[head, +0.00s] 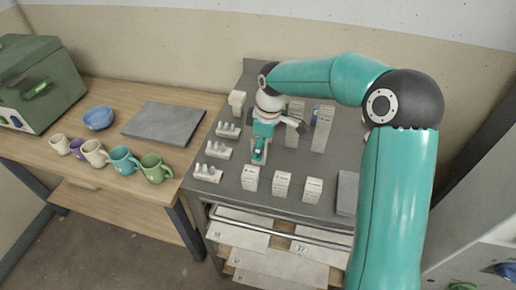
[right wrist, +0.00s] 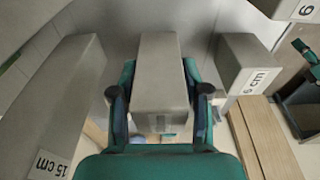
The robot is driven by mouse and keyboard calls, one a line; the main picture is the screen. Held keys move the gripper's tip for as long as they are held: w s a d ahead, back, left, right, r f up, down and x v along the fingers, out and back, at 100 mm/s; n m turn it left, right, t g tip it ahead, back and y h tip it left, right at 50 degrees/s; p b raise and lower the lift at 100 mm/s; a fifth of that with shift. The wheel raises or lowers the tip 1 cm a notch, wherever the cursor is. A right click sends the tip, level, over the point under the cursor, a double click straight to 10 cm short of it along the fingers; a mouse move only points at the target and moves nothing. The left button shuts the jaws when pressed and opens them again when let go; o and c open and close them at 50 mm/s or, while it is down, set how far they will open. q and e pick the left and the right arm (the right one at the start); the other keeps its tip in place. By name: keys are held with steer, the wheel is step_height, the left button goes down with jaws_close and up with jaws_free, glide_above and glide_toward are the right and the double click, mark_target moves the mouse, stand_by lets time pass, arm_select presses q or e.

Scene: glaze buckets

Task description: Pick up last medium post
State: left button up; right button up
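My right gripper (head: 259,152) points down at the left part of the grey bench top. In the right wrist view, a plain grey post (right wrist: 158,75) stands between its two fingers (right wrist: 158,95). The fingertips lie close along both sides of the post; I cannot tell whether they press on it. Another post (right wrist: 62,105), labelled 15 cm, is left of the gripper there, and a shorter labelled post (right wrist: 243,60) is to the right. In the head view, a tall post (head: 322,130) stands right of the gripper. My left gripper is not in view.
Three short labelled blocks, one of them the middle block (head: 282,186), line the front of the bench top (head: 232,187). Small peg holders (head: 218,151) stand at its left edge. The wooden table (head: 100,180) holds mugs, a blue bowl (head: 98,118) and a grey slab (head: 165,122).

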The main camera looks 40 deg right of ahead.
jaws_close()
steer(key=shift+r, duration=0.15)
